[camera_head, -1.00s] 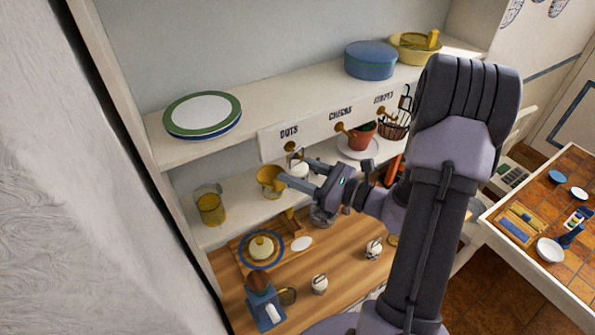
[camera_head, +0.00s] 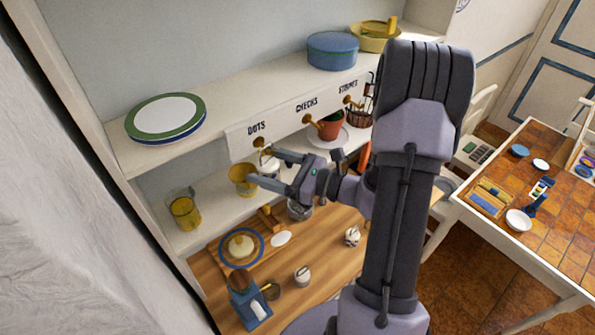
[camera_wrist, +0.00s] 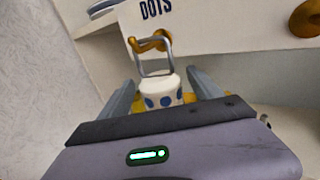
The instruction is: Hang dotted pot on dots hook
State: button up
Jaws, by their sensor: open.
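The dotted pot (camera_wrist: 162,93) is white with blue dots and has a grey wire handle. In the wrist view its handle loops up around the brass hook (camera_wrist: 148,44) under the DOTS label, and the pot hangs below. In the head view the pot (camera_head: 268,166) shows small and partly covered, just below the dots hook (camera_head: 259,143). My gripper (camera_head: 263,167) is open, with one finger on each side of the pot. In the wrist view gaps show between the pot and the gripper's fingers (camera_wrist: 161,90).
The checks hook (camera_head: 311,120) and stripes hook (camera_head: 350,101) are to the right on the same board. A yellow cup (camera_head: 241,179) and a glass jar (camera_head: 184,213) stand on the lower shelf to the left. A wooden counter (camera_head: 325,247) with several items lies below.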

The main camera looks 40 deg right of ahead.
jog(key=b+v, duration=0.4)
jog(key=v, duration=1.3)
jog(key=s+a+f+n+g+h+b, duration=0.2)
jog(key=a+f+n+g+h+b, duration=0.1)
jog(key=a+f+n+b, duration=0.9)
jog(key=s+a+f+n+g+h+b, duration=0.3)
jog(key=a+f+n+g+b, duration=0.3)
jog(key=a+f+n+b, duration=0.7)
jog(key=shift+f+h+b, duration=0.8)
jog(key=shift+f+b, duration=0.95)
jog(key=shift+b, duration=2.9)
jog(key=shift+a, duration=0.15)
